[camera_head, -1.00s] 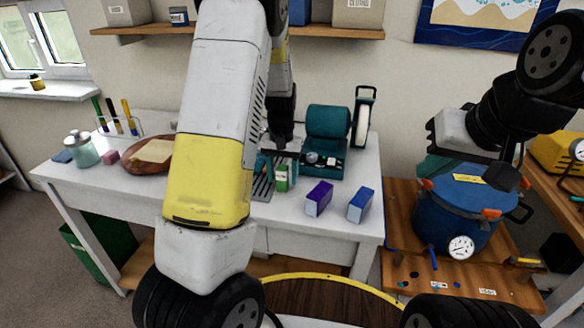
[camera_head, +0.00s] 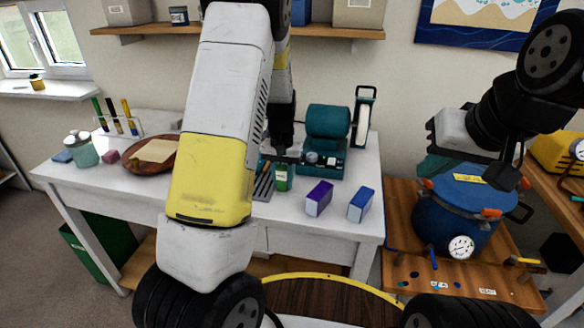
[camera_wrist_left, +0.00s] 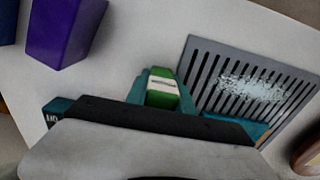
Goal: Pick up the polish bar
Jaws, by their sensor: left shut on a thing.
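The green bar (camera_head: 281,182) with a pale label stands upright on the white table, beside the slotted grey grate. My left gripper (camera_head: 281,160) reaches down from above and is shut on it. In the left wrist view the green bar (camera_wrist_left: 162,92) sits between the teal fingertips, its lower part hidden by the gripper body. A purple bar (camera_head: 319,198) and a blue bar (camera_head: 361,204) stand to its right, apart from the gripper. My right gripper (camera_head: 465,160) hangs over the blue pot; its finger gap is not clear.
A teal machine (camera_head: 327,138) stands close behind the held bar. The grey grate (camera_wrist_left: 245,85) holds pale shavings. A brown dish (camera_head: 135,166), a jar (camera_head: 82,150) and a pen rack are at the left. The blue pot (camera_head: 458,215) with a gauge stands right.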

